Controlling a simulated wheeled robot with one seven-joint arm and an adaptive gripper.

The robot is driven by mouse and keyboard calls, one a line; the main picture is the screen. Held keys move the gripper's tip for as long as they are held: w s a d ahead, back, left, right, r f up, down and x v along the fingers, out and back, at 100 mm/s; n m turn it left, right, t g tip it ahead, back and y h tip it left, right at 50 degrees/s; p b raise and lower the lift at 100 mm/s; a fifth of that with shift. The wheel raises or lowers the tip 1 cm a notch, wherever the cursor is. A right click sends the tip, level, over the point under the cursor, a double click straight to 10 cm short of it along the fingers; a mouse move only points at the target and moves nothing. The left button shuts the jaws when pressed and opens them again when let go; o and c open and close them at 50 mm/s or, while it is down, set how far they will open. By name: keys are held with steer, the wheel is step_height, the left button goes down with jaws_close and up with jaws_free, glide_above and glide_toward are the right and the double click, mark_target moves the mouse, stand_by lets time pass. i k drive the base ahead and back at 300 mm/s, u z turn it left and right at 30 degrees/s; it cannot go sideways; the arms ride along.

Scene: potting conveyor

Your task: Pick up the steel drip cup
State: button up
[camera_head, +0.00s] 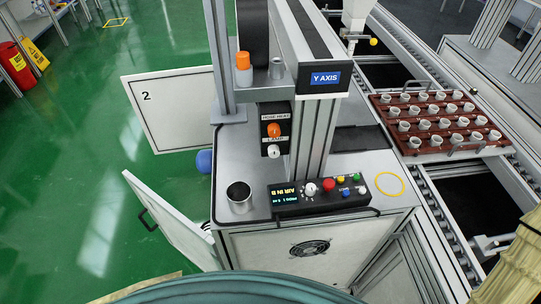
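The steel drip cup (239,206) stands upright on the grey top of the machine cabinet (345,168), near its front left corner. It is a short metal cylinder with a dark open mouth. It stands apart from the control box (320,193) to its right. My gripper is not in view, so I cannot see whether it is open or shut.
Above and right of the cup rise the Y AXIS column (318,130) and an orange-capped bottle (243,68). An open cabinet door (165,218) sticks out at left. A yellow ring (389,175) lies at right. A conveyor carries a brown tray (381,100) of several small cups.

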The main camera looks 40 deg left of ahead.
mark_target(239, 194)
steer(key=z, duration=1.45)
steer(key=k, duration=0.85)
steer(key=u, duration=1.95)
steer(key=i, duration=0.5)
steer(key=z, duration=0.55)
steer(key=k, duration=1.5)
steer(key=u, duration=0.55)
steer(key=k, duration=0.5)
steer(key=u, duration=0.25)
